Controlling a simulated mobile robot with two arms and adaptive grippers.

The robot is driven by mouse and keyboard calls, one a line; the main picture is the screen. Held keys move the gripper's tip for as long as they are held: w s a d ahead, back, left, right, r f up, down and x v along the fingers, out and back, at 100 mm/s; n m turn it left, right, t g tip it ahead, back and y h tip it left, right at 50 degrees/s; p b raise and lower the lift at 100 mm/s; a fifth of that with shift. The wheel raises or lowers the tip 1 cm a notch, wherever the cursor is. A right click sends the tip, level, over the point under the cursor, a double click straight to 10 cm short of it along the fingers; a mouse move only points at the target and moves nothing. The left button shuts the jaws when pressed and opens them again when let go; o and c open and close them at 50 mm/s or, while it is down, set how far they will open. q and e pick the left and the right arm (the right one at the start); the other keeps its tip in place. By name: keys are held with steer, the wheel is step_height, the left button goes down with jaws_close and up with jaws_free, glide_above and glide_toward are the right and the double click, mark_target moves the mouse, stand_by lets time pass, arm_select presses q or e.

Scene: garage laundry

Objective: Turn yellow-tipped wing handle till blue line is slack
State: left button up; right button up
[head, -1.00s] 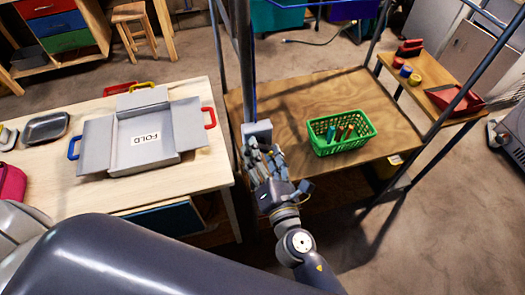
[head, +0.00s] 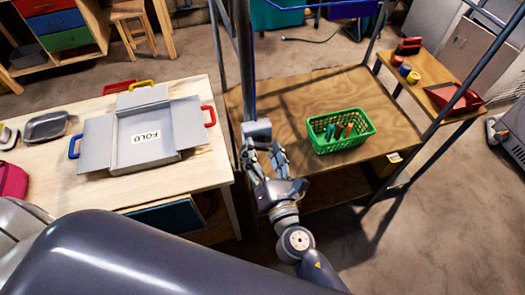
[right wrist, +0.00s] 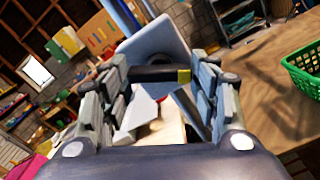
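A grey winch-like block (head: 257,131) is on the upright post at the near left corner of the wooden shelf; the right wrist view shows its pale housing (right wrist: 155,40). The wing handle (right wrist: 155,74) is a dark bar with a yellow tip at its right end. My right gripper (head: 263,158) faces the block, its fingers apart. In the right wrist view the handle lies between the two fingers (right wrist: 156,90); I cannot tell whether they touch it. The blue line (head: 253,98) runs up along the post; its tension is unclear. My left gripper is out of view.
A green basket (head: 340,143) with several markers stands on the wooden shelf (head: 290,95), right of my right gripper. A pale table (head: 60,190) with a grey folding board (head: 100,145) is on the left. Metal posts (head: 440,110) frame the shelf.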

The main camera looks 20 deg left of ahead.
steer(key=shift+o, duration=1.3)
steer(key=v, duration=1.2)
